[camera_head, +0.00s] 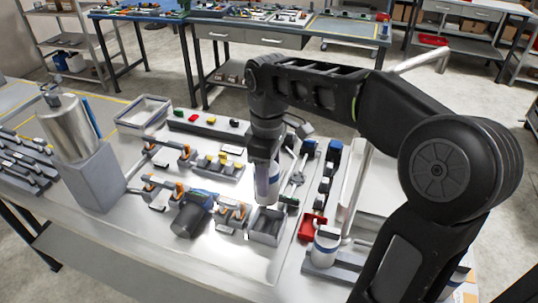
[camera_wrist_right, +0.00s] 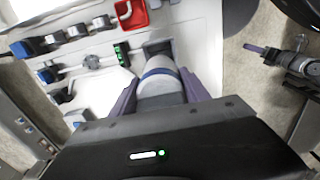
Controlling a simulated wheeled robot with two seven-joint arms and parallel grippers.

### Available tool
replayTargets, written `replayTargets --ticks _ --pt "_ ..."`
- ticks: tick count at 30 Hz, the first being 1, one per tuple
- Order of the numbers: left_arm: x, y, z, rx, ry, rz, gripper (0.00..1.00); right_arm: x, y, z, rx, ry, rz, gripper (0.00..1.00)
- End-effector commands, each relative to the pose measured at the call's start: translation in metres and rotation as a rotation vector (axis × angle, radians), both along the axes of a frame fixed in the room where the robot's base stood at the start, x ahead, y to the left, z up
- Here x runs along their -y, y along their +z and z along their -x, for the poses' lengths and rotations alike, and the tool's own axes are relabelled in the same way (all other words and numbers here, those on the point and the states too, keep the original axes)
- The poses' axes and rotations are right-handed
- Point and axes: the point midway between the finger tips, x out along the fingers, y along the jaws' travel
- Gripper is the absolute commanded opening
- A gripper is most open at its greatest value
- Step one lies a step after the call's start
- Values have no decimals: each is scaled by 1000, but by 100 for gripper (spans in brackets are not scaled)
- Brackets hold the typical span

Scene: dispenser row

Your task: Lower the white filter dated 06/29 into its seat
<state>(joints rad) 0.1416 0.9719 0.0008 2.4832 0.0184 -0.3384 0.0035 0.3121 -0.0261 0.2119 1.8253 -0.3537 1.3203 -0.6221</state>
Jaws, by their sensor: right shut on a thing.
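My right gripper (camera_head: 266,176) points down over the table, shut on a white filter (camera_head: 268,191) with a blue band. In the right wrist view the filter (camera_wrist_right: 160,86) sits between the two purple fingers (camera_wrist_right: 162,93). Its date cannot be read. A grey square open-topped seat (camera_head: 266,226) is just below the filter in the head view. In the wrist view the seat's rim (camera_wrist_right: 157,45) shows past the filter's far end. Whether the filter touches the seat cannot be told. My left gripper is out of view.
A second white, blue-banded cylinder (camera_head: 325,247) stands at the front right, near a red tray (camera_head: 312,228). A blue and black cylinder (camera_head: 192,216) lies left of the seat. A tall silver canister (camera_head: 66,128) stands at the left. Racks of small parts surround the seat.

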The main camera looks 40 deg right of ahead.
Motion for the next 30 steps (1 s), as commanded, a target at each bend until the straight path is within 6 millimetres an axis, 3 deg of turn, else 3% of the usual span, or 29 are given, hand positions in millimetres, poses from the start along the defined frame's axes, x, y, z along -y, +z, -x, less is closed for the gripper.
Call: replayTargets --ticks 14,30 --pt "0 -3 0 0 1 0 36 0 -3 0 0 0 0 2" --pt "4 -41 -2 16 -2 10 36 0 -52 0 0 0 0 2"
